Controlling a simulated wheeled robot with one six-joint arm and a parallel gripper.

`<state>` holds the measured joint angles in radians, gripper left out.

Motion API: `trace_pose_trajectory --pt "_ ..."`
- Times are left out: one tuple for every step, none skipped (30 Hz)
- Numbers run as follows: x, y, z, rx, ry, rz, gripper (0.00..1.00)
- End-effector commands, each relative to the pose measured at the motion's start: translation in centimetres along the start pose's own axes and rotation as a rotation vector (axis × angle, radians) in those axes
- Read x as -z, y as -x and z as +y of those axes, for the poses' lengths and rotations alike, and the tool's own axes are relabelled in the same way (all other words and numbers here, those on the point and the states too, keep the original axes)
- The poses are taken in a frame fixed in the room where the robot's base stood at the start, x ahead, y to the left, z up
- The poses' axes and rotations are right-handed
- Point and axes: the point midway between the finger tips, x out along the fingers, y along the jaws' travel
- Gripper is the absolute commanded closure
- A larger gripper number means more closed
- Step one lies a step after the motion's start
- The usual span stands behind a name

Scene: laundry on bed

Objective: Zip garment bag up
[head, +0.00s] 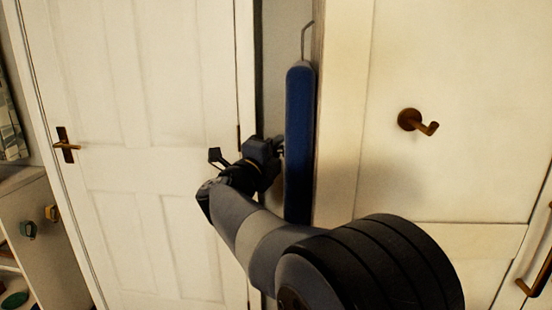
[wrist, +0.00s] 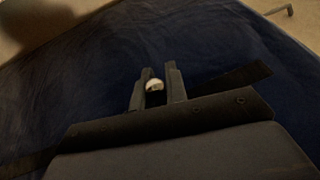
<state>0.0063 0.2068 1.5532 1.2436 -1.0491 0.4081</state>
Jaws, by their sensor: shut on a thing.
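The dark blue garment bag (head: 300,140) hangs upright, seen nearly edge-on in the head view, with a thin hanger hook (head: 305,38) above it. In the wrist view the bag's cloth (wrist: 75,75) fills most of the picture. My gripper (head: 280,149) is at the bag's left side, around mid-height. In the wrist view my gripper (wrist: 156,84) is shut on a small pale zipper pull (wrist: 155,85), which shows between its two fingers. A dark strip (wrist: 235,84) runs across the cloth beside the fingers; I cannot tell whether it is the zipper. The bag's lower end is hidden by my arm.
A white door (head: 150,130) with a brass handle (head: 67,146) stands left of the bag. A pale wardrobe panel (head: 440,60) with a brown hook (head: 411,119) stands close on the right. A shelf unit (head: 45,240) is at the far left.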

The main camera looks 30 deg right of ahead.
Motion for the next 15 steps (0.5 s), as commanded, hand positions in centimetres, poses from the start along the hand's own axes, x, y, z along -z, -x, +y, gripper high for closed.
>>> trace_pose_trajectory --pt "-0.2 -0.4 -2.3 0.002 -0.002 0.000 1.00" --pt "-0.2 -0.5 -3.0 0.003 -0.002 0.000 1.00" --pt "-0.3 -0.7 -3.9 0.003 -0.002 0.000 1.00" --pt "-0.3 -0.8 -4.4 0.003 -0.002 0.000 1.00" --pt "-0.4 -0.9 -5.0 0.002 -0.002 0.000 1.00" --pt "-0.4 -1.0 -5.7 0.002 -0.001 0.000 1.00" --pt "-0.5 -1.1 -6.1 0.002 -0.001 0.000 1.00" --pt "-0.5 -1.2 -6.6 0.001 -0.002 0.000 1.00" --pt "-0.6 -1.3 -7.1 0.001 -0.002 0.000 1.00" --pt "-0.6 -1.4 -7.5 0.001 -0.002 0.000 1.00" --pt "-0.6 -1.4 -7.8 0.001 -0.002 -0.001 1.00" --pt "-0.7 -1.5 -8.1 0.001 -0.001 -0.001 1.00" --pt "-0.7 -1.5 -8.4 0.001 0.000 -0.001 1.00" --pt "-0.7 -1.6 -8.6 0.001 0.000 -0.001 1.00" --pt "-0.7 -1.6 -8.8 0.001 0.000 -0.001 1.00"
